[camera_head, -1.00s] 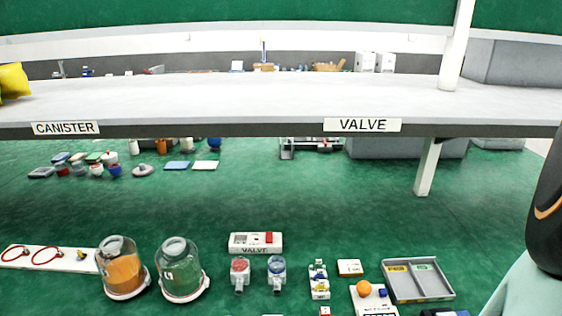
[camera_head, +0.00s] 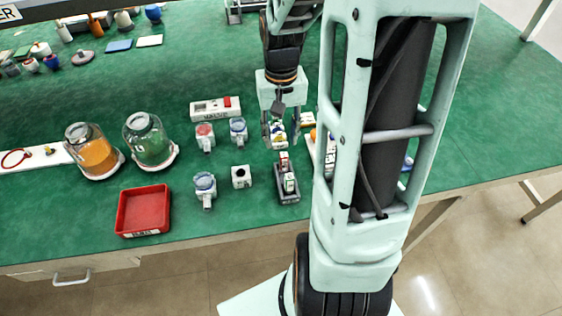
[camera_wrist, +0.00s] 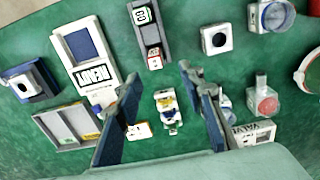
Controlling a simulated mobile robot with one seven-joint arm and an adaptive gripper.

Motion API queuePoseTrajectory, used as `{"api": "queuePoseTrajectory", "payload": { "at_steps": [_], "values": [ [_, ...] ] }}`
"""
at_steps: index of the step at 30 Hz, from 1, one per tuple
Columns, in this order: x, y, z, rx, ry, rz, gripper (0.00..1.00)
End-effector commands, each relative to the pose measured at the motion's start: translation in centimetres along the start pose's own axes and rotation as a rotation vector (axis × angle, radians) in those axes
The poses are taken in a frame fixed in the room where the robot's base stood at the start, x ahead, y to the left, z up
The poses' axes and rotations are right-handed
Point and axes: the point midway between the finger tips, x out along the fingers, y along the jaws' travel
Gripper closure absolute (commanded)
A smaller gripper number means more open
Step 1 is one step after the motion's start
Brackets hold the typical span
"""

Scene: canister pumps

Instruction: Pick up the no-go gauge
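A dark gauge stand (camera_head: 288,197) lies on the green bench, left of my arm. It holds two small blocks, also seen in the wrist view: a red-marked gauge (camera_wrist: 155,58), apparently the no-go gauge, and a green-marked gauge (camera_wrist: 142,15). In the head view the red-marked gauge (camera_head: 283,159) is at the stand's far end, the green-marked gauge (camera_head: 289,183) nearer. My gripper (camera_wrist: 160,78) is open and empty, pointing down over the bench. In the wrist view the red-marked gauge is just beyond the fingertips, apart from them. The head view also shows the gripper (camera_head: 281,138).
A white rack with blue and yellow pieces (camera_wrist: 168,108) shows between the fingers. A white square block (camera_head: 241,177) and a clear-topped pump (camera_head: 205,188) stand left of the stand. A red tray (camera_head: 143,211) is farther left. A grey tray (camera_wrist: 68,126) lies left in the wrist view.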

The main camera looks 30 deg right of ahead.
Motion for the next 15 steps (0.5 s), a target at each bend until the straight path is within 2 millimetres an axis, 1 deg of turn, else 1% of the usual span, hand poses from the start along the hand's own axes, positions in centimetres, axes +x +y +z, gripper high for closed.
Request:
{"api": "queuePoseTrajectory", "payload": {
  "at_steps": [1, 3, 6, 11, 14, 15],
  "values": [
    [1.0, 0.0, 0.1, 0.000, -0.004, -0.001, 0.64],
    [2.2, 0.0, 0.1, 0.001, -0.004, -0.001, 0.64],
    [3.6, 0.1, 0.1, -0.001, -0.003, 0.001, 0.64],
    [4.7, 0.1, 0.0, 0.000, 0.000, 0.001, 0.64],
    [5.7, 0.3, 0.2, 0.000, -0.002, 0.001, 0.64],
    [6.3, 0.4, 0.3, -0.001, -0.003, 0.001, 0.64]
  ]
}}
